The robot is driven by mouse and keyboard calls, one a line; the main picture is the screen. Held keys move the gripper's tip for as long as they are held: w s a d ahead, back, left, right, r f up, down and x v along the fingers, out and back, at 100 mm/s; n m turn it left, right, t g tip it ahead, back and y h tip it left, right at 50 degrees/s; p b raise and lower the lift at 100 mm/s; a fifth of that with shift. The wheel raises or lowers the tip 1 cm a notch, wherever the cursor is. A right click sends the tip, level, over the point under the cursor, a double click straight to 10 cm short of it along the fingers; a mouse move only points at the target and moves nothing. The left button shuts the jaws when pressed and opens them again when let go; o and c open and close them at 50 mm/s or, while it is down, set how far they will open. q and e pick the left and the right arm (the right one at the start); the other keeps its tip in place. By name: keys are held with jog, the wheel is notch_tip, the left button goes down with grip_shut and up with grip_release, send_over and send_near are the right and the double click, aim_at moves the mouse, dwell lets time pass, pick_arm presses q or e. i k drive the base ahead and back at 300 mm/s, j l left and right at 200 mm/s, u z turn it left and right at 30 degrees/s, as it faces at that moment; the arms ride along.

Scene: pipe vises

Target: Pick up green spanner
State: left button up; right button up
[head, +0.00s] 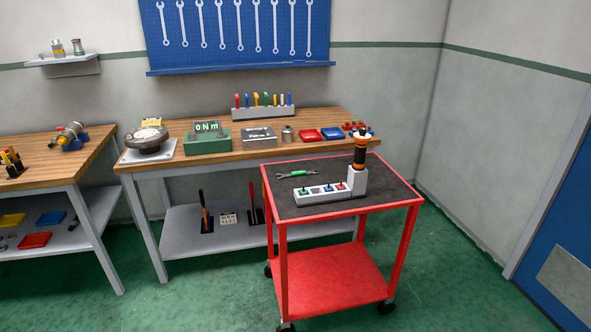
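The green spanner (297,174) lies flat on the dark top of the red cart (393,199), towards its far left side. Its middle is green and its ends are grey metal. Neither of my grippers is in the head view.
A grey post with an orange-and-black cylinder (360,152) stands upright at the block's right end. Behind the cart is a workbench (222,160) with trays, a tool rack and devices. Green floor (200,300) is clear left of the cart.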

aim_at(294, 174)
jog(key=i+u, duration=0.5)
jog(key=i+l+u, duration=0.2)
jog(key=u, duration=0.25)
jog(key=i+j+u, duration=0.15)
jog(key=i+u, duration=0.6)
jog(key=i, duration=0.25)
jog(key=i+z, duration=0.35)
jog(key=z, duration=0.15)
jog(key=i+j+z, duration=0.2)
jog(key=i+z, duration=0.35)
jog(key=z, duration=0.4)
jog(key=i+z, duration=0.1)
jog(key=z, duration=0.4)
jog(key=i+j+z, duration=0.1)
jog(key=z, duration=0.35)
jog(key=j+z, duration=0.1)
jog(key=z, duration=0.4)
jog(key=i+j+z, duration=0.1)
jog(key=z, duration=0.4)
jog(key=i+j+z, duration=0.2)
jog(key=z, duration=0.3)
jog(key=i+j+z, duration=0.15)
jog(key=j+z, duration=0.15)
jog(key=z, duration=0.15)
jog(key=i+j+z, duration=0.1)
jog(key=j+z, duration=0.2)
jog(key=z, duration=0.2)
